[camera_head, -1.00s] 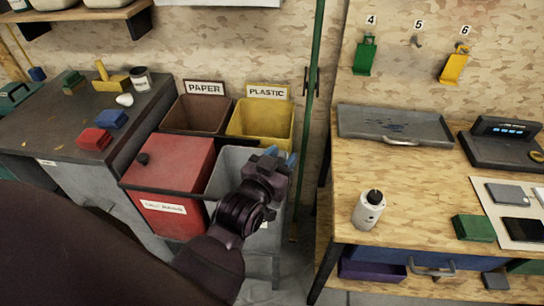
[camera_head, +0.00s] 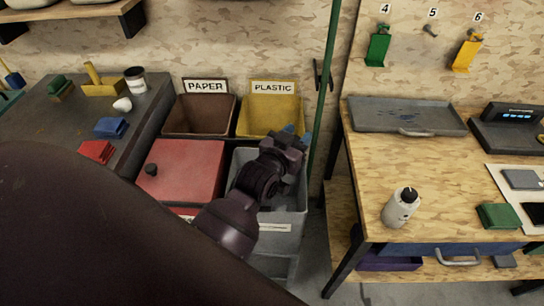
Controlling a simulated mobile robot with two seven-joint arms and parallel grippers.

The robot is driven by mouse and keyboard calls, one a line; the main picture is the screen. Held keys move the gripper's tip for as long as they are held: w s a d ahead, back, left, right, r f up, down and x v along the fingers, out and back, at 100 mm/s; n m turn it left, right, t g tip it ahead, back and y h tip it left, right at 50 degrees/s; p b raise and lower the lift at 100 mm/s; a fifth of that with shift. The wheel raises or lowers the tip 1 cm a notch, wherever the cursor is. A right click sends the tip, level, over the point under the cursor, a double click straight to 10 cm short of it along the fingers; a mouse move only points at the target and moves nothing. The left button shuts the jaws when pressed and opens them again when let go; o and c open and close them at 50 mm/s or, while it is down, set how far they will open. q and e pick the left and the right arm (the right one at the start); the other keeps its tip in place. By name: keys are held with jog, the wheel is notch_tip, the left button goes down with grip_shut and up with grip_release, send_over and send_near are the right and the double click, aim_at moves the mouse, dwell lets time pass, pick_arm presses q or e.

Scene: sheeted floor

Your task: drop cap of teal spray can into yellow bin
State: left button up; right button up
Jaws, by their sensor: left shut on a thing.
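The yellow bin (camera_head: 255,118), labelled PLASTIC, stands against the back wall, open at the top. My left gripper (camera_head: 298,132) is at the yellow bin's front right corner in the picture, above the grey bin's back edge. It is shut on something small. Blue bits show at its tips, but I cannot clearly tell the cap from the fingers. My right gripper is not in view.
A brown PAPER bin (camera_head: 198,117) stands left of the yellow bin. A red lidded bin (camera_head: 180,170) and an open grey bin (camera_head: 285,225) stand in front. A green pole (camera_head: 327,85) rises just right of the gripper. The wooden bench (camera_head: 440,170) is at right.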

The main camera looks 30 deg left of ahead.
pick_arm(q)
jog(key=w+a+r+n+y+b, duration=0.1)
jog(key=w+a+r+n+y, duration=0.2)
jog(key=w+a, duration=1.8)
jog(key=shift+m+y, duration=0.3)
jog(key=shift+m, duration=0.1)
jog(key=f+b, duration=0.4)
jog(key=f, duration=0.1)
jog(key=shift+s+f+b, duration=0.2)
jog(key=shift+f+b, duration=0.05)
jog(key=shift+b, duration=0.05)
jog(key=o, duration=1)
jog(key=shift+c, duration=0.2)
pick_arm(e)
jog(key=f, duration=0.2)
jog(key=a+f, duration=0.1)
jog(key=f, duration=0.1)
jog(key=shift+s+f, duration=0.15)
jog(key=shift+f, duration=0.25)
pick_arm(q)
jog(key=shift+s, duration=0.1)
